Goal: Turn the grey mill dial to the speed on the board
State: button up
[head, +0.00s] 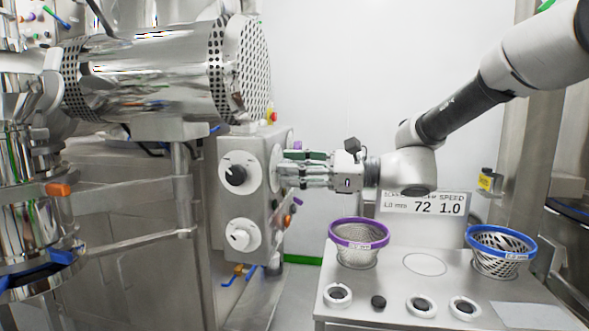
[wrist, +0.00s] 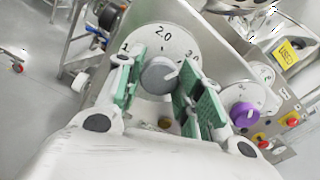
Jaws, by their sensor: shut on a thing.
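The grey mill dial (wrist: 160,75) sits on a round white scale plate (wrist: 165,45) marked 1, 2.0 and 3.0 in the wrist view. Its white pointer line points up and right, toward the 3.0 side. My gripper (wrist: 155,90) has its green-padded fingers on either side of the dial, shut on it.
A purple knob (wrist: 244,115) and red buttons are near the grey dial. A steel table (head: 400,285) with purple-rimmed (head: 359,233) and blue-rimmed baskets (head: 502,240) stands below my arm.

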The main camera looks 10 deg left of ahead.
jog(key=n, duration=2.3)
jog(key=shift+f, duration=0.25)
dwell(0.4)
jog(key=o, duration=1)
jog(key=d, duration=1.2)
jog(key=shift+w, duration=0.2)
